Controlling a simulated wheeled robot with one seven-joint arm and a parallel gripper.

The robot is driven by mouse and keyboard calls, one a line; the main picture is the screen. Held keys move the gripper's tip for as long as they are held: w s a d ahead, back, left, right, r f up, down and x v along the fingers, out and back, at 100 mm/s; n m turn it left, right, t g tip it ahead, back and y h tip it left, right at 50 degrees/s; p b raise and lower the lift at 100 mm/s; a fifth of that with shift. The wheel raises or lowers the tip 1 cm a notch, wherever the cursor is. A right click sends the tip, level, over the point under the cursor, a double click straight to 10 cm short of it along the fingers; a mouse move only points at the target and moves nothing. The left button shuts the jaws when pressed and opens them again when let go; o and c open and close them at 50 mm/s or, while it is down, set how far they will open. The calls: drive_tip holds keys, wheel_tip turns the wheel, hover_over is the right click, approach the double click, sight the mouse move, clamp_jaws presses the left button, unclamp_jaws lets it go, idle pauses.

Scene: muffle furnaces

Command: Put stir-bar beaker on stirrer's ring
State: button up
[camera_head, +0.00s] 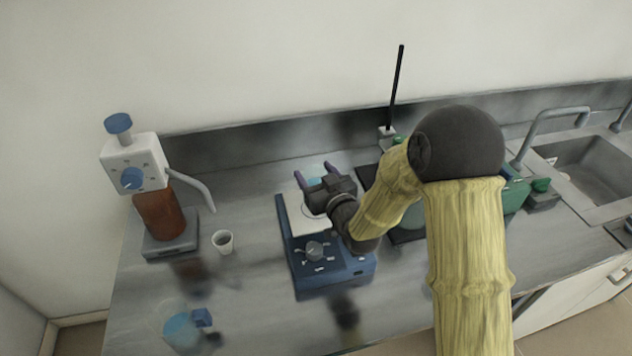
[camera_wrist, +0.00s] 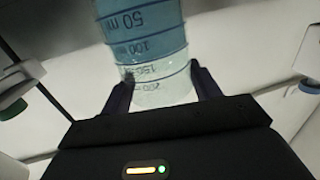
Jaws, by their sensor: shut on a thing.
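My gripper (camera_head: 313,176) is shut on a clear beaker (camera_head: 316,170) with blue liquid, its dark purple fingers on either side. In the wrist view the beaker (camera_wrist: 148,45) shows 50, 100 and 150 marks between the fingertips (camera_wrist: 165,85). No stir bar can be made out in it. The blue stirrer (camera_head: 325,272) has a white top plate (camera_head: 299,220) with a dark ring (camera_head: 309,209), partly hidden by my gripper. The beaker shows over the plate's back part; I cannot tell whether it touches. Another beaker with blue liquid (camera_head: 182,330) stands at the front left.
A brown bottle with a white dispenser head (camera_head: 158,215) stands on a grey base at the left. A small white cup (camera_head: 223,241) is beside it. A black rod stand (camera_head: 394,95) is behind my arm; the sink (camera_head: 595,165) is right.

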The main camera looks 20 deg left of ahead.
wheel_tip(320, 180, down, 3)
drive_tip(key=shift+w+r, duration=0.1)
drive_tip(key=shift+r, duration=0.1)
drive_tip(key=o, duration=1.2)
drive_tip(key=shift+p+v, duration=2)
drive_tip(key=shift+v, duration=4)
